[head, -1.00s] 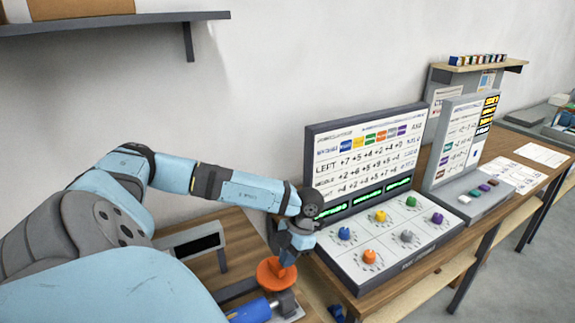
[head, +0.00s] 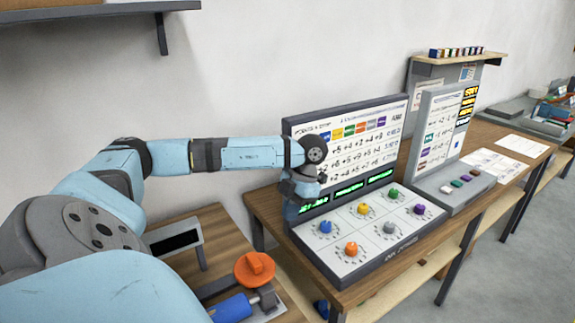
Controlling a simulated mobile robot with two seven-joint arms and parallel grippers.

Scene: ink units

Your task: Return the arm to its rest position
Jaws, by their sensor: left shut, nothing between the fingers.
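My left arm reaches in from the left in the head view, blue with dark grey joints. Its left gripper (head: 292,212) hangs down at the left edge of the knob console (head: 345,262), in front of its screen's lower left corner. The gripper is shut and empty. Its fingertips are small and partly unclear here. It is above and to the right of the orange handle (head: 254,269) and apart from it. My right gripper is not in view.
The console carries several coloured knobs and an upright screen (head: 350,140). A second panel with buttons (head: 455,192) stands to its right. A blue cylinder (head: 230,308) lies by the orange handle. A wall shelf (head: 90,9) is at upper left. Papers (head: 497,165) lie on the right bench.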

